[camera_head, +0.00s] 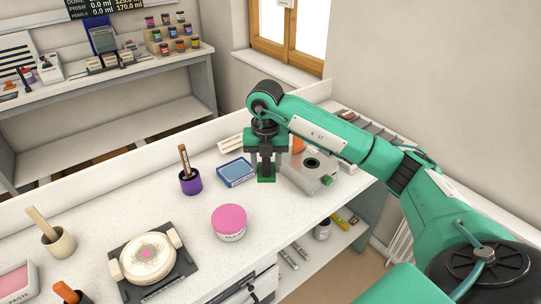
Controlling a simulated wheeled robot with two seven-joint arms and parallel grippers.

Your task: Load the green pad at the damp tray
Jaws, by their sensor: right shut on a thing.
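My right gripper (266,168) points straight down over the white table, just right of a shallow blue tray (237,173). It is shut on a small green pad (266,180), whose lower part shows below the fingertips. The pad is beside the tray's right edge, not over its middle. I cannot tell whether the pad touches the table. The blue tray, which looks like the damp tray, lies flat with a lighter blue inside. My left gripper is out of view.
A metal box with a round opening (312,171) stands close right of the gripper. A purple cup (190,182) with a brush is left of the tray. A pink-lidded jar (229,222) and a round white dish (149,257) on a dark stand are nearer. Bare tabletop separates them.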

